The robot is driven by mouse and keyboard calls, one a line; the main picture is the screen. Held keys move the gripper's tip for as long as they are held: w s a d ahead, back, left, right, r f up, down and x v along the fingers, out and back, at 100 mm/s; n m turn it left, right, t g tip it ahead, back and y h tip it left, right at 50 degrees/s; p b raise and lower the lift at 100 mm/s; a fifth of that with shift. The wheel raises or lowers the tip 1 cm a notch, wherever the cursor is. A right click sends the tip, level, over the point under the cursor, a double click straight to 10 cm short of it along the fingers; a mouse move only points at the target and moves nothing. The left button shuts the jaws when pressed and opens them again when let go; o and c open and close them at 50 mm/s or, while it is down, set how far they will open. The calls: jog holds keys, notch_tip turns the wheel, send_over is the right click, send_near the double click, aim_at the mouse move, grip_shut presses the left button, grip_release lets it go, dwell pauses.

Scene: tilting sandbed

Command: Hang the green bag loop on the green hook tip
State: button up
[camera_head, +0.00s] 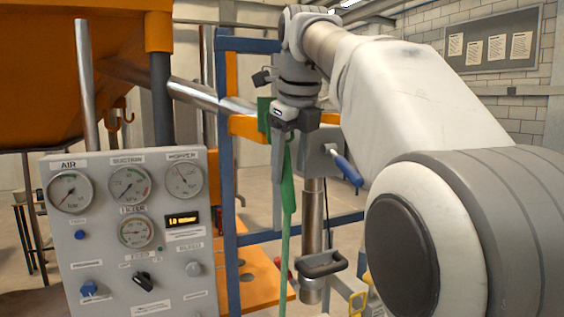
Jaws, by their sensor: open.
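My gripper (293,128) is at the upper middle, in front of the blue and orange frame, pointing down. It is open, though its fingertips are partly hidden. A long green strip (288,205) hangs just below it, widest near the top and narrowing to a thin band that runs out of the bottom edge. It looks like part of the green bag or its loop. I cannot tell whether its top touches the gripper or a support. A small green piece (263,113) shows left of the gripper; I cannot tell if it is the green hook. No clear hook tip shows.
A gauge panel (129,235) fills the lower left. A blue upright (226,180) and an orange bar (247,126) stand close beside the gripper. A grey box with a blue-handled lever (347,170) and a metal cylinder (313,215) are just right.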

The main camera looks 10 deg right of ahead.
aim_at(287, 145)
jog(key=r, duration=0.4)
jog(key=shift+s+a+r, duration=0.4)
jog(key=shift+s+d+r, duration=0.15)
jog(key=shift+s+r, duration=0.35)
jog(key=shift+r, duration=0.05)
jog(key=shift+s+d+r, duration=0.15)
jog(key=shift+s+r, duration=0.3)
jog(key=shift+r, duration=0.05)
jog(key=s+f+n+b, duration=0.2)
jog(key=s+f+n, duration=0.4)
jog(key=f+n, duration=0.4)
jog(key=s+f+n+b, duration=0.3)
jog(key=s+f+n, duration=0.4)
jog(key=f, duration=0.9)
jog(key=s+f+n+t+b, duration=0.1)
jog(key=s+f+n, duration=0.5)
jog(key=f+n, duration=0.6)
jog(key=shift+s+a+f+n+b, duration=0.2)
jog(key=shift+s+f+n+b, duration=0.15)
jog(key=shift+f+b, duration=0.4)
jog(key=shift+w+d, duration=0.1)
jog(key=shift+d, duration=0.05)
